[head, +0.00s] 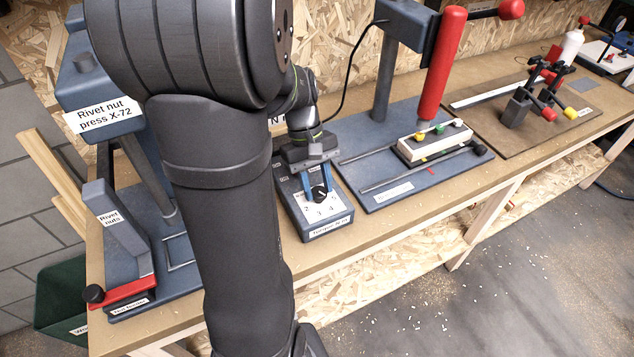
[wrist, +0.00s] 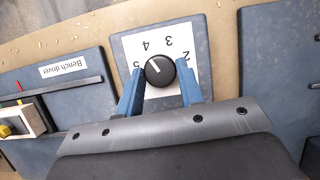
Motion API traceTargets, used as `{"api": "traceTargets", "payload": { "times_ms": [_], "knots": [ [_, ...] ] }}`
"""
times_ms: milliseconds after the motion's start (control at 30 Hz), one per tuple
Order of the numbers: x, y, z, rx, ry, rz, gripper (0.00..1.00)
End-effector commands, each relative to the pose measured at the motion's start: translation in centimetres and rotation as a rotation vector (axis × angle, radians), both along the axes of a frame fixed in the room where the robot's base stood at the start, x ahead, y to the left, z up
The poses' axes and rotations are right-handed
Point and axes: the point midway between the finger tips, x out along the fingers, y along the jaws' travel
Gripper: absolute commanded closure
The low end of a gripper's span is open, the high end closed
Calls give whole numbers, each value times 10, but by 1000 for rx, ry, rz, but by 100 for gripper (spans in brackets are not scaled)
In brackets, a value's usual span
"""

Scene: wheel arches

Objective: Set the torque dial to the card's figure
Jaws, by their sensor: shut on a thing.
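The torque dial is a round black knob (wrist: 160,72) with a white pointer line, on a white number plate (wrist: 131,44) on a blue-grey box. In the wrist view the figures 2, 3, 4 and 5 show upside down, and the pointer slants up and left, between 4 and 5. My gripper (wrist: 160,67) has its two blue fingers on either side of the knob, shut on it. In the head view my gripper (head: 320,186) stands over the dial box (head: 296,212), partly hiding it. I cannot make out a card with a torque figure.
Right of the dial stands the bench driver base (head: 375,200) with a red-handled lever (head: 440,65) and a pale block (head: 432,145). A rivet nut press (head: 90,80) and a rivet nut holder (head: 118,235) stand left. My arm hides part of the bench.

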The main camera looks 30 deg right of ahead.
Motion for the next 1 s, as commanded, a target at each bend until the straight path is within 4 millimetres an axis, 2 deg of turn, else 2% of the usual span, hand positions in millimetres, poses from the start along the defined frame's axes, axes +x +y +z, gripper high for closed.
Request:
{"api": "traceTargets", "payload": {
  "times_ms": [33, 67, 133, 433, 567, 667, 1000],
  "knots": [
    [0, 0, 0, 0, -2, 0, 89],
    [0, 0, 0, 0, -2, 0, 60],
    [0, 0, 0, 0, -1, -1, 46],
    [1, 0, 1, 0, -1, -1, 45],
    [5, 0, 10, -1, -2, -1, 45],
    [11, 0, 26, -2, -4, 0, 45],
    [43, 2, 102, -1, -4, 0, 45]
  ]
}}
